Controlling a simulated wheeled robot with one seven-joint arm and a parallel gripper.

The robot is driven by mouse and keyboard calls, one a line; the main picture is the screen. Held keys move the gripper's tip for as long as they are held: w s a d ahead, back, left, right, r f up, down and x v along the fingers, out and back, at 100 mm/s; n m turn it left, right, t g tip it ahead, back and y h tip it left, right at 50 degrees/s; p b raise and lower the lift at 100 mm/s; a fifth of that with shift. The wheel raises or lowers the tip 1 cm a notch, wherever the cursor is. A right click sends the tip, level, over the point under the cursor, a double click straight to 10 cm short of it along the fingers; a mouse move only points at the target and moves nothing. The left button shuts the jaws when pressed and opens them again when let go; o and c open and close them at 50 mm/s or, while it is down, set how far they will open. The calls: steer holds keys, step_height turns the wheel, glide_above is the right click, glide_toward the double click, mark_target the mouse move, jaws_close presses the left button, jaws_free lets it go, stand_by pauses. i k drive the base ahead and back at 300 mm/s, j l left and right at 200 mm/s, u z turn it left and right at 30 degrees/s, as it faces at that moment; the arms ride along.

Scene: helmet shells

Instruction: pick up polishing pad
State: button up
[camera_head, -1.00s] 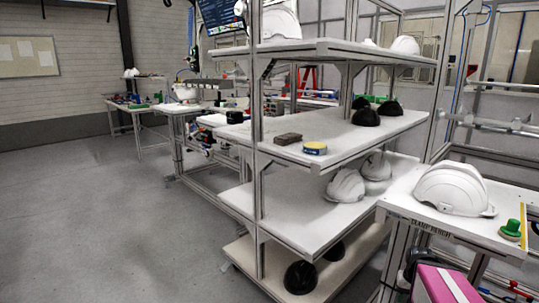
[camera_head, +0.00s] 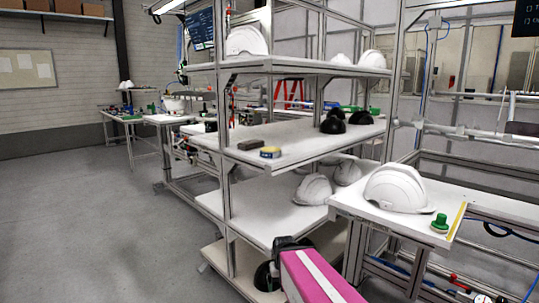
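On the middle shelf of the rack lie a small round piece (camera_head: 270,152) with a yellow top and blue side, and a dark grey-brown block (camera_head: 251,145) just left of it. Either could be the polishing pad; I cannot tell which from here. Both lie flat near the shelf's front left, with nothing touching them. My magenta arm link with a white stripe rises from the bottom edge. A dark part at its far end may be my gripper (camera_head: 292,244); no fingers can be made out. It is in front of and below the shelf, apart from both pieces.
White helmet shells (camera_head: 397,188) stand on the right bench, the top shelf and the lower shelf. Black shells (camera_head: 332,125) stand at the middle shelf's right. A green knobbed piece (camera_head: 440,223) is on the bench. Rack posts (camera_head: 224,190) flank the shelves. The floor left is clear.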

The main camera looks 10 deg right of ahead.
mark_target(439, 226)
steer(key=z, duration=1.4)
steer(key=k+l+z, duration=0.1)
steer(key=k+l, duration=0.1)
steer(key=l, duration=0.05)
